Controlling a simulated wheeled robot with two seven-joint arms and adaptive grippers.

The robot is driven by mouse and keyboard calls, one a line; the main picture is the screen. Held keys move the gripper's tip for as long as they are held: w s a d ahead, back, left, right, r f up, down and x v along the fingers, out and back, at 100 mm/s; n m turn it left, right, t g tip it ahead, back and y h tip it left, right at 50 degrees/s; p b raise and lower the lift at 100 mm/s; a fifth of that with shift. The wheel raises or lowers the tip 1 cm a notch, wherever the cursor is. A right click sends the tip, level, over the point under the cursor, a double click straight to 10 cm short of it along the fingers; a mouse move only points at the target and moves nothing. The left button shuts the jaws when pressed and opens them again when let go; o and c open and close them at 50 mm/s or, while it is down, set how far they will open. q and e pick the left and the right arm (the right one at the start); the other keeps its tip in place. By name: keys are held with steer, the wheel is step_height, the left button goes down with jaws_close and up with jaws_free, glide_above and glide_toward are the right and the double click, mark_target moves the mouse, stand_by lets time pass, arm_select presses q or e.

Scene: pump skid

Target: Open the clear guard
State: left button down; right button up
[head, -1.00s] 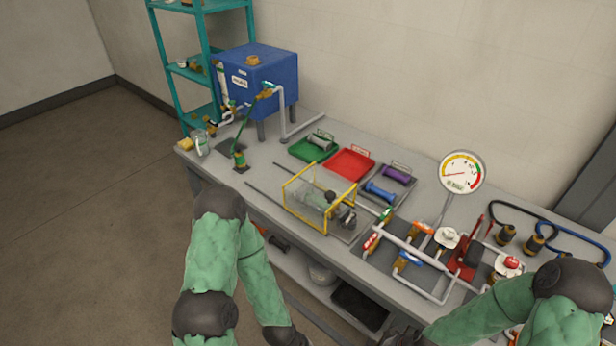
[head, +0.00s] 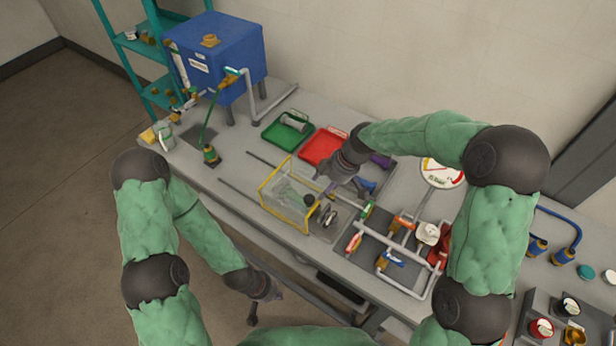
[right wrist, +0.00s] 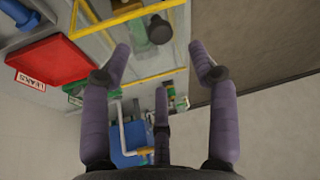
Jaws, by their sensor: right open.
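The clear guard (head: 284,205) is a see-through box with yellow edges, standing closed over pump parts at the middle of the bench. Its yellow edge also shows in the right wrist view (right wrist: 130,80). My right gripper (head: 325,191) is open and empty, above and beside the guard's right end. In the right wrist view its purple fingers (right wrist: 163,65) are spread with the yellow edges beyond them; I cannot tell whether they touch. My left gripper (head: 265,309) hangs low in front of the bench, away from the guard; its jaw state is unclear.
A green tray (head: 272,137) and a red tray (head: 318,148) lie behind the guard. A blue tank (head: 222,55) stands at the back left. Two thin rails run left of the guard.

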mark_target(310, 199)
steer(key=shift+n, duration=0.3)
steer(key=x, duration=0.9)
steer(key=shift+w+a+f, duration=0.1)
steer(key=shift+w+a, duration=0.25)
steer(key=shift+a, duration=0.1)
jaws_close()
